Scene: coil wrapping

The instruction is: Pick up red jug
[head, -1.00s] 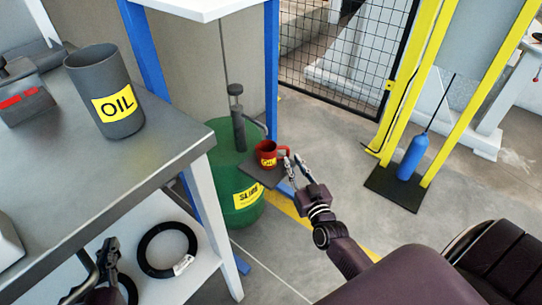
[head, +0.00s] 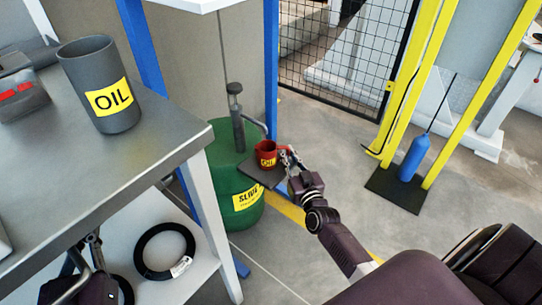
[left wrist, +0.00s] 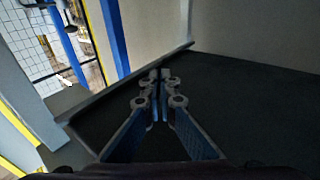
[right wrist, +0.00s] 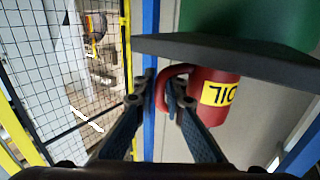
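The red jug (head: 266,155) with a yellow label stands upright on a small dark shelf (head: 253,173) beside the green barrel. My right gripper (head: 288,154) is at the jug's handle, on its right side. In the right wrist view, which is upside down, the red jug (right wrist: 212,92) shows its handle loop between the fingertips of my right gripper (right wrist: 160,88). A gap shows between these fingers, and they look open around the handle. My left gripper (left wrist: 159,76) has its fingertips together and holds nothing visible. In the head view it is low at the left, partly cut off.
The green barrel (head: 233,199) with a pump stands behind the jug. A grey table (head: 160,150) at the left bears a grey oil container (head: 104,88). A black ring (head: 166,250) lies on its lower shelf.

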